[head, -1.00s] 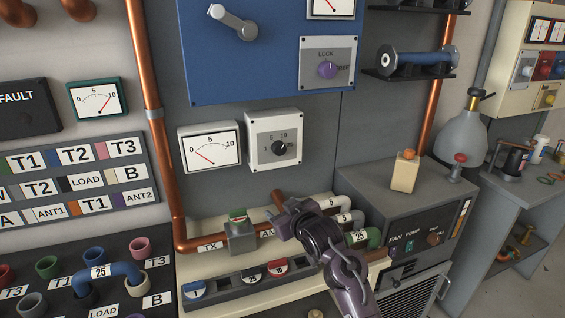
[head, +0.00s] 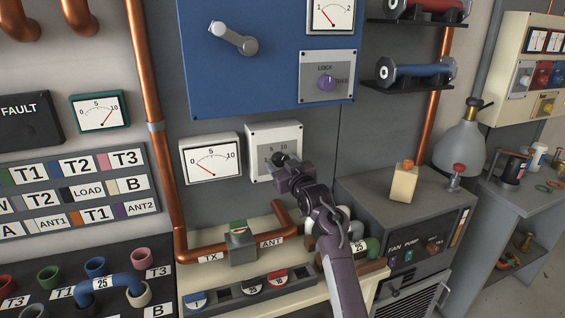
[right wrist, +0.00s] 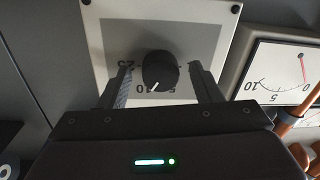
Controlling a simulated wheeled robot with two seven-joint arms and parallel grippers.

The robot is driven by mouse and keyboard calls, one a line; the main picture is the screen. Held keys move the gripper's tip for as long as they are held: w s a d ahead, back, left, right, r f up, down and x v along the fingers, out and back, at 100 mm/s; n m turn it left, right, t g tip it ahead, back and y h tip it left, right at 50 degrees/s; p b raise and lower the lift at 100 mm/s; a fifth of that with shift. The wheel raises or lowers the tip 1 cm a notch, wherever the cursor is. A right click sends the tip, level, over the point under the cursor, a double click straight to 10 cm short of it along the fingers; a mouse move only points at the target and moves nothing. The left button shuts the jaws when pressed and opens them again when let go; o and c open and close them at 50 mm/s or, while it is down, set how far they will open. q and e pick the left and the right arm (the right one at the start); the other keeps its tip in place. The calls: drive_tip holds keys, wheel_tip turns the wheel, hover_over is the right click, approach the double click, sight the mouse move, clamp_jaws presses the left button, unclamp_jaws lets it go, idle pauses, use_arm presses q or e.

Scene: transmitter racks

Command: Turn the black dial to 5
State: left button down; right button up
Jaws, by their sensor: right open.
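The black dial (right wrist: 160,72) sits on a white square panel (head: 262,136) with printed numbers, next to a white meter, on the grey wall. In the head view the dial (head: 279,159) is partly covered by my right gripper (head: 290,170). In the right wrist view my right gripper (right wrist: 162,88) is open, with one finger on each side of the dial and a visible gap on both sides. The dial's white pointer line points toward the lower left in that upside-down view, near the printed 10. My left gripper is not in view.
The white meter (head: 210,159) is just left of the dial panel, its needle near 0. A blue panel (head: 215,75) with a lever and purple knob is above. Copper pipe (head: 200,254) and a cream bench lie below. A grey cabinet (head: 400,195) stands right.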

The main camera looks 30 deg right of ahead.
drive_tip(key=c, duration=1)
drive_tip(key=shift+n, duration=0.3)
drive_tip(key=n, duration=0.5)
drive_tip(key=shift+g, duration=0.3)
drive_tip(key=n+b, duration=0.1)
drive_tip(key=n, duration=0.4)
drive_tip(key=shift+n, duration=0.4)
